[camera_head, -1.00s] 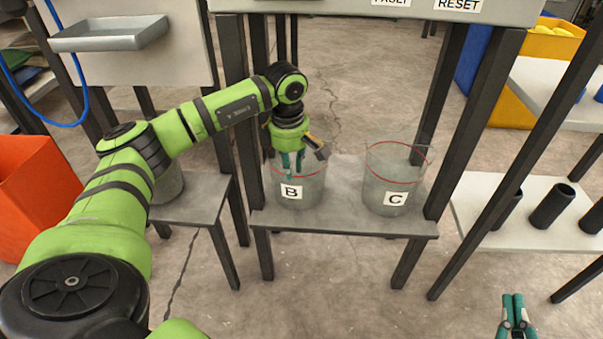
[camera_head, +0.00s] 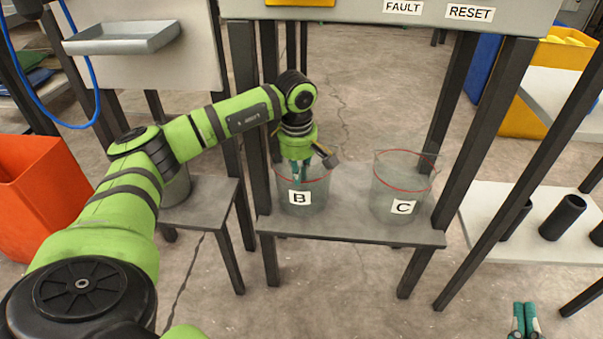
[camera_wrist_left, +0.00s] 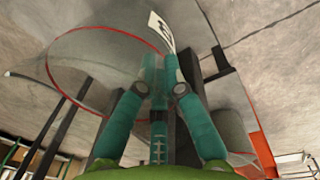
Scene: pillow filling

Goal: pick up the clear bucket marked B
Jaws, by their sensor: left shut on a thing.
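The clear bucket marked B (camera_head: 318,196), with a red rim line and a white B label, stands upright on the low grey shelf. My left gripper (camera_head: 299,181) reaches down from above and is shut on the bucket's near wall, just above the label. The left wrist view shows the teal fingers (camera_wrist_left: 160,72) closed together at the bucket wall near the label (camera_wrist_left: 162,31). My right gripper (camera_head: 525,318) shows only as two fingers at the bottom right, apart from everything; their opening is unclear.
A matching clear bucket marked C (camera_head: 401,182) stands to the right on the same shelf (camera_head: 350,226). Dark table legs (camera_head: 487,160) flank the shelf. A metal bucket (camera_head: 176,187) on a small stand is at left. An orange bin (camera_head: 45,195) stands farther left.

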